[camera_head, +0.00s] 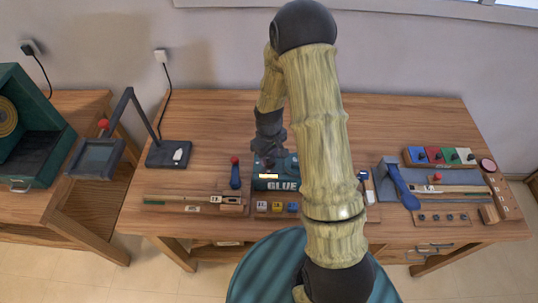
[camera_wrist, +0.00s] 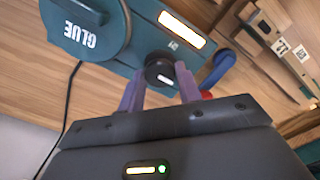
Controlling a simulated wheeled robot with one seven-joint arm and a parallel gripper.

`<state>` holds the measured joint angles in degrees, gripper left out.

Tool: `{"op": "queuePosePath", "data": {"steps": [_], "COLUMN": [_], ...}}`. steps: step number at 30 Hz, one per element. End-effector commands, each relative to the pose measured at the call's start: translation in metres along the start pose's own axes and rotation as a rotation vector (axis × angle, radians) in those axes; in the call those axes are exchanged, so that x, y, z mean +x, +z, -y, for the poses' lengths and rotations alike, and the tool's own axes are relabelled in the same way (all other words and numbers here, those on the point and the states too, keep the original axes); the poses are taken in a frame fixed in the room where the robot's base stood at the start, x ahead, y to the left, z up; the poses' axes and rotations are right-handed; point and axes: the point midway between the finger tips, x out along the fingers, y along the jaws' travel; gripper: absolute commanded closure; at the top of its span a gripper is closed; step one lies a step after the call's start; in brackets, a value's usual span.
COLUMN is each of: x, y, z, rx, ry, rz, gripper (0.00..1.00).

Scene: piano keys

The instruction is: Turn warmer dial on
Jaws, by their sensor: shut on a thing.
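The teal glue warmer (camera_head: 277,182) stands near the middle of the bench, marked GLUE. In the wrist view the warmer (camera_wrist: 135,62) shows a round lid with GLUE upside down and a bright, lit rectangular panel (camera_wrist: 181,29). Its black round dial (camera_wrist: 161,77), with a white mark, sits between my fingers. My gripper (camera_wrist: 159,82) is shut on the dial, a purple finger on each side. In the head view my gripper (camera_head: 268,160) is at the warmer's back left, and the dial cannot be made out there.
A blue lever with a red knob (camera_head: 235,174) stands just left of the warmer. A lamp-like stand (camera_head: 168,154) is further left. Blue, yellow and other blocks (camera_head: 277,207) sit in front. At the right are a blue-handled tool (camera_head: 402,187) and coloured switches (camera_head: 438,156).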

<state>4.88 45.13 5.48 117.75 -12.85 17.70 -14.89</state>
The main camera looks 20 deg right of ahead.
Motion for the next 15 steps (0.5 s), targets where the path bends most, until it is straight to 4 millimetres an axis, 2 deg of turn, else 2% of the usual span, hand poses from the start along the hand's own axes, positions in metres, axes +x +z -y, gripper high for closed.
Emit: {"op": "queuePosePath", "data": {"steps": [1, 2, 4, 5, 15], "x": [-0.0015, -0.0015, -0.0013, -0.0012, -0.0026], "y": [-0.0017, -0.0017, -0.0015, -0.0014, -0.0006], "z": [-0.0011, -0.0012, -0.0011, -0.001, -0.0006], "rx": [0.002, 0.002, 0.002, 0.002, 0.001], "ry": [0.003, 0.003, 0.002, 0.002, 0.001], "rz": [-0.005, -0.005, -0.005, -0.004, -0.002], "gripper": [0.89, 0.6, 0.46, 0.44, 0.44]}}
